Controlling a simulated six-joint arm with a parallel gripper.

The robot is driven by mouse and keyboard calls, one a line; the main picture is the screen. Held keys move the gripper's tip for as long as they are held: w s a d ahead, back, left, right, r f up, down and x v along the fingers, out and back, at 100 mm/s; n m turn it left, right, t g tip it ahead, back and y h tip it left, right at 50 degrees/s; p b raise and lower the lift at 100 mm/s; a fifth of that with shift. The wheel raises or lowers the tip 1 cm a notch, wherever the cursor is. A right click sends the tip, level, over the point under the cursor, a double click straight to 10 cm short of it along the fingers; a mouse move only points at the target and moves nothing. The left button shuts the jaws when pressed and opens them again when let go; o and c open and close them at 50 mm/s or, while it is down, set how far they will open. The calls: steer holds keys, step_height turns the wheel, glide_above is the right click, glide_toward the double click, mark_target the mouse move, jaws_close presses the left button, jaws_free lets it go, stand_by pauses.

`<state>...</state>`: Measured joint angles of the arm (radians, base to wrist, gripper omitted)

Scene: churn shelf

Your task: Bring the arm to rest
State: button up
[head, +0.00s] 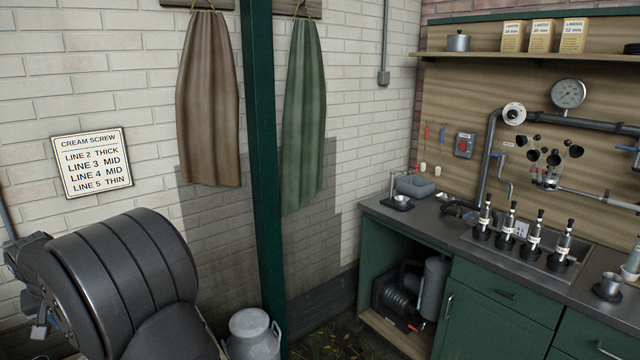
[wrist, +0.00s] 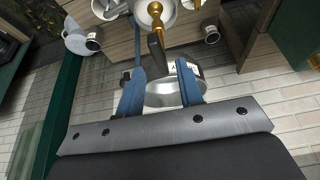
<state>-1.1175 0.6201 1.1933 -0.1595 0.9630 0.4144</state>
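My gripper (wrist: 160,65) shows in the wrist view as two blue fingers standing apart, with a gap between them. It looks open, and I see nothing clamped in it. A shiny metal vessel with a pale label (wrist: 172,95) shows behind the fingers; I cannot tell its distance. In the head view my arm is folded at the lower left, its dark rounded links in front of the brick wall. The gripper end (head: 40,328) is mostly hidden at the left edge there.
A milk churn (head: 253,335) stands on the floor beside my arm, near a green post (head: 265,180). A sign (head: 92,162) and two aprons hang on the wall. At right, a counter (head: 430,225) holds several labelled valve pieces, with pipes and a gauge (head: 568,93) behind.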

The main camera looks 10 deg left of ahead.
steer(key=v, duration=1.5)
steer(key=x, duration=1.7)
steer(key=shift+w+f, duration=0.1)
steer(key=shift+f, duration=0.25)
steer(key=shift+w+a, duration=0.1)
steer(key=shift+w+n+y, duration=0.1)
steer(key=shift+n+y, duration=0.2)
steer(key=shift+n, duration=0.5)
steer(key=w+v, duration=0.1)
steer(key=v, duration=1.6)
steer(key=a+r+n+y, duration=0.1)
steer(key=a+r+y, duration=0.2)
steer(key=a, duration=1)
steer(key=shift+s+y, duration=0.45)
steer(key=shift+y, duration=1.45)
